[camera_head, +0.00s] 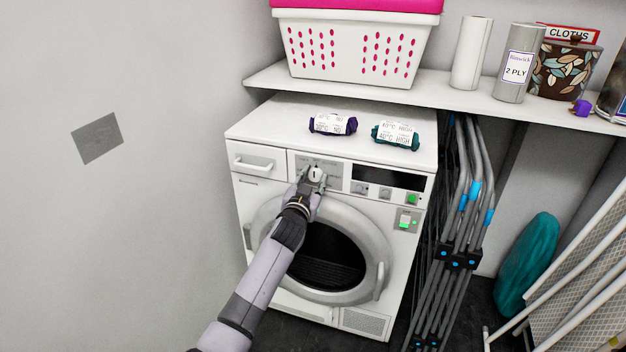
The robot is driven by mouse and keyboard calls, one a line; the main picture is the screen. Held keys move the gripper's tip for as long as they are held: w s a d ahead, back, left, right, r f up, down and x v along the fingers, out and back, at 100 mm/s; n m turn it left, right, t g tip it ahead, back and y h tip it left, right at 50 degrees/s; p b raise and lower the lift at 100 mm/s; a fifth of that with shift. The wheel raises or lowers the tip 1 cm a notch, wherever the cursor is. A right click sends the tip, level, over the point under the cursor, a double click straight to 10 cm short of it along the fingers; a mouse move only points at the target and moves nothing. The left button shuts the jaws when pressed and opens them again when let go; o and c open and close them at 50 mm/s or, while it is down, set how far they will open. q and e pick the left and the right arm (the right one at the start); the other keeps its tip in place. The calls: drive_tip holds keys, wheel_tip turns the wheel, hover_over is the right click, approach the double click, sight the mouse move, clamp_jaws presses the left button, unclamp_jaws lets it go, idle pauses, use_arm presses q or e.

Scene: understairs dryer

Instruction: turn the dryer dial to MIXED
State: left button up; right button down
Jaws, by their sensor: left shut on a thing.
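The white dryer (257,194) stands under a shelf, with its round door closed. Its dial (316,174) is a light knob on the grey panel at the left of the control strip. My left gripper (314,179) is at the dial and shut on it, and its fingers partly cover it. The labels around the dial are too small to read, so its setting cannot be told. A dark display (388,177) and small buttons sit to the right of the dial. My right gripper is not in view.
Two labelled rolled cloths, one purple (333,124) and one teal (396,134), lie on the dryer top. The shelf (443,93) above holds a laundry basket (352,50) and rolls. Folded grey racks (462,220) stand close to the dryer's right side.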

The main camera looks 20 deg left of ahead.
use_arm(q)
drive_tip(key=shift+m, duration=0.3)
drive_tip(key=m, duration=0.2)
drive_tip(key=shift+f+m, duration=0.1)
drive_tip(key=shift+m, duration=0.3)
drive_tip(key=m, duration=0.2)
drive_tip(key=shift+d+m+b, duration=0.1)
drive_tip(key=shift+m+b, duration=0.2)
drive_tip(key=shift+m, duration=0.1)
drive_tip(key=m, duration=0.4)
drive_tip(key=shift+f+m+t+h, duration=0.15)
drive_tip(key=shift+m+t+h, duration=0.15)
drive_tip(key=shift+m, duration=0.1)
drive_tip(key=m, duration=0.4)
drive_tip(key=shift+m+b, duration=0.3)
drive_tip(key=shift+m+h, duration=0.3)
drive_tip(key=shift+m, duration=0.8)
drive_tip(key=shift+f, duration=0.1)
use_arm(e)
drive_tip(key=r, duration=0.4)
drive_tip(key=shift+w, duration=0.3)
use_arm(q)
drive_tip(key=shift+m, duration=0.5)
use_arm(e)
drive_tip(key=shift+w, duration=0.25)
